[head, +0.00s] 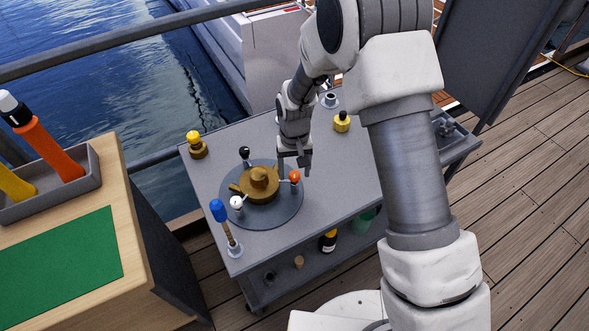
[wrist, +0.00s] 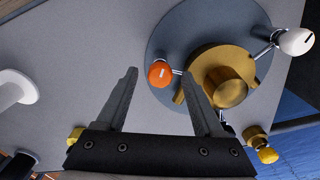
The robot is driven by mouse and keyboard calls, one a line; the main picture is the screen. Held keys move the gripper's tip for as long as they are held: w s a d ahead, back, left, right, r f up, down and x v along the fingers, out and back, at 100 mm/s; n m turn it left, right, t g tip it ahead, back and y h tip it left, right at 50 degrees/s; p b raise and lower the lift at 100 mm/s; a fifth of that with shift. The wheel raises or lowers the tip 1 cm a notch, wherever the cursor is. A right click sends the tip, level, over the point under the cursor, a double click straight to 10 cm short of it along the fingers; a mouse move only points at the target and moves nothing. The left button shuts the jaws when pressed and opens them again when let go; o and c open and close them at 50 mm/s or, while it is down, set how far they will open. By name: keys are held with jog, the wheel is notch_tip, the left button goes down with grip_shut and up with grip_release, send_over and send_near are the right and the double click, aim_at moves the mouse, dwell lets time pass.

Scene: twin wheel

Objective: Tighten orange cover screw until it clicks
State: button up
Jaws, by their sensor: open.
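The orange cover screw (head: 295,176) is a round orange knob on a thin metal stem at the right side of a brass fitting (head: 260,184). The fitting sits on a round dark plate (head: 283,215) on the grey table. My gripper (head: 294,172) is at the orange knob from above. In the wrist view, my gripper (wrist: 158,75) has its two fingers spread apart, and the orange knob (wrist: 160,73) shows between their tips. I cannot tell whether a finger touches it. A white knob (head: 236,202) and a black knob (head: 245,152) also stand around the fitting.
A blue-handled tool (head: 218,210) stands at the table's front left corner. A wooden bench (head: 128,190) with a green mat is at left. The table's front right is clear.

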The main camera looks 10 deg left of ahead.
aim_at(294, 174)
jog(key=shift+r, duration=0.1)
notch_tip(294, 174, up, 17)
jog(key=p, duration=0.3)
jog(key=shift+r, duration=0.1)
dwell(0.4)
jog(key=s+d+r+m+t+p, duration=0.1)
jog(key=s+d+r+p, duration=0.15)
jog(key=d+r, duration=0.5)
jog(key=s+d+r+t+p, duration=0.2)
jog(key=s+d+r, duration=0.25)
jog(key=r, duration=0.65)
jog(key=s+d+r+m+t+p, duration=0.1)
jog(key=s+d+r+p, duration=0.1)
jog(key=s+d+r, duration=0.2)
jog(key=s+d+r+m+t+p, duration=0.1)
jog(key=s+d+r+p, duration=0.1)
jog(key=s+d, duration=0.3)
jog(key=s+r, duration=0.1)
jog(key=s, duration=0.3)
jog(key=shift+s+d+r+t, duration=0.25)
jog(key=shift+s+r+t, duration=0.05)
jog(key=shift+s+r, duration=0.1)
jog(key=shift+w+a, duration=0.1)
